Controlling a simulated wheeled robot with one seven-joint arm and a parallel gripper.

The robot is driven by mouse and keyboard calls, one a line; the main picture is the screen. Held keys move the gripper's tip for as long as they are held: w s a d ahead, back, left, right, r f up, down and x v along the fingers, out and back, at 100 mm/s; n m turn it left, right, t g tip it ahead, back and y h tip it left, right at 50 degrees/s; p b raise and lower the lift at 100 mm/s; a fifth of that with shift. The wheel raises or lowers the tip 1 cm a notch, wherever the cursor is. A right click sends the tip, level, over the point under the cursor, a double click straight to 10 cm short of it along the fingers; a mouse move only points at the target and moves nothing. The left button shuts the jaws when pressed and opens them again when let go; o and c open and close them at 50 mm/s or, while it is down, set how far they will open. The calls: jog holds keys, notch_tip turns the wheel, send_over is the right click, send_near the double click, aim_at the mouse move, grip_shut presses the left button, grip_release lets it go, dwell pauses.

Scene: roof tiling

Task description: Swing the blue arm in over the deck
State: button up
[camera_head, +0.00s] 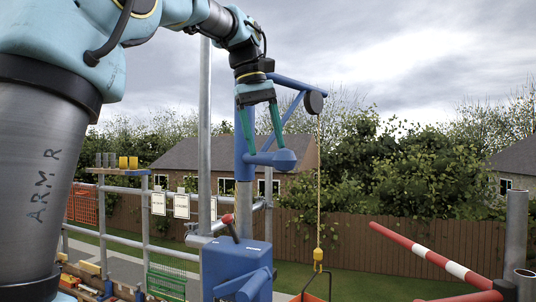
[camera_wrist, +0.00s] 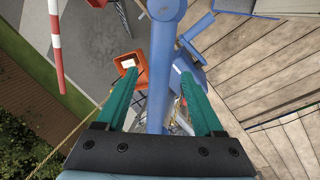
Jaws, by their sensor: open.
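The blue arm (camera_head: 290,83) reaches out from a blue sleeve on a grey post, with a dark pulley (camera_head: 314,102) at its end. A yellow rope (camera_head: 319,180) hangs from the pulley to a yellow hook block (camera_head: 318,256). Lower on the sleeve, a blue handle with a round knob (camera_head: 285,159) sticks out; the knob also shows in the wrist view (camera_wrist: 166,8). My gripper (camera_head: 266,150) is open, its green fingers reaching down to the handle. In the wrist view the fingers (camera_wrist: 159,72) stand either side of the blue bar; contact is unclear. The plank deck (camera_wrist: 265,60) lies at right.
An orange bin (camera_wrist: 130,64) is below, beside the deck edge, over grey paving. A blue winch housing (camera_head: 236,268) with a red-knobbed lever (camera_head: 229,224) stands below the handle. A red-and-white pole (camera_head: 430,255) is at right. Metal railings (camera_head: 145,235) stand at left.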

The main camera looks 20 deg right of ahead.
jog(key=shift+x, duration=1.4)
grip_shut()
dwell(0.5)
